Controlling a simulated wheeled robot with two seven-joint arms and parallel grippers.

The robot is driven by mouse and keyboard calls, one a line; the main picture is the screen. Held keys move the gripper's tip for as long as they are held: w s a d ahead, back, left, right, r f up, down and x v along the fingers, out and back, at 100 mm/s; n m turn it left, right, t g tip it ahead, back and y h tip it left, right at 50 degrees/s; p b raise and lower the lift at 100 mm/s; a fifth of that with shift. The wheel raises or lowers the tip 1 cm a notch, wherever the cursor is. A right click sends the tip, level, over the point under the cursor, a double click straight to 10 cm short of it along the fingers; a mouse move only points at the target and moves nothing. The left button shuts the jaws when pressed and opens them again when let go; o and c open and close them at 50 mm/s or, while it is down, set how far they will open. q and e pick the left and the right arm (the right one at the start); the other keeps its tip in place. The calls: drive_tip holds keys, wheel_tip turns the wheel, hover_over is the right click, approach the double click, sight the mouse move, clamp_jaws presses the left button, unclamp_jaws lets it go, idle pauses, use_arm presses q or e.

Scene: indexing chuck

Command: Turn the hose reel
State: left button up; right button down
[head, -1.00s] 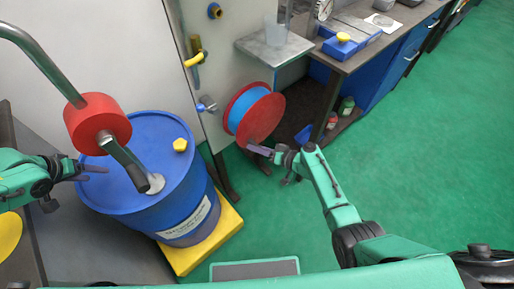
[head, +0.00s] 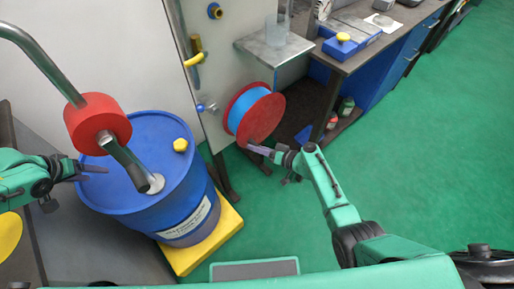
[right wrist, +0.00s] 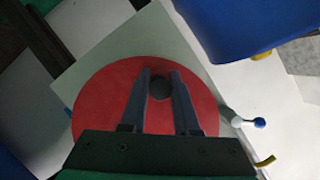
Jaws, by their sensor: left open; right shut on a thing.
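The hose reel (head: 254,113) has red side discs and blue hose wound between them. It is mounted on the pale panel in the middle of the head view. In the right wrist view its red disc (right wrist: 100,103) fills the middle, with a dark round knob (right wrist: 160,88) on it. My right gripper (head: 252,148) is at the lower edge of the front disc. In the right wrist view its fingers (right wrist: 160,82) are closed on the knob from both sides. My left gripper (head: 98,170) is open and empty, beside the blue drum at the left.
A blue drum (head: 150,190) with a red pump (head: 97,122) stands on a yellow base (head: 205,248) left of the reel. A small tap with a blue end (head: 203,108) sits just left of the reel. Green floor (head: 430,160) is clear at the right.

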idle(0.3)
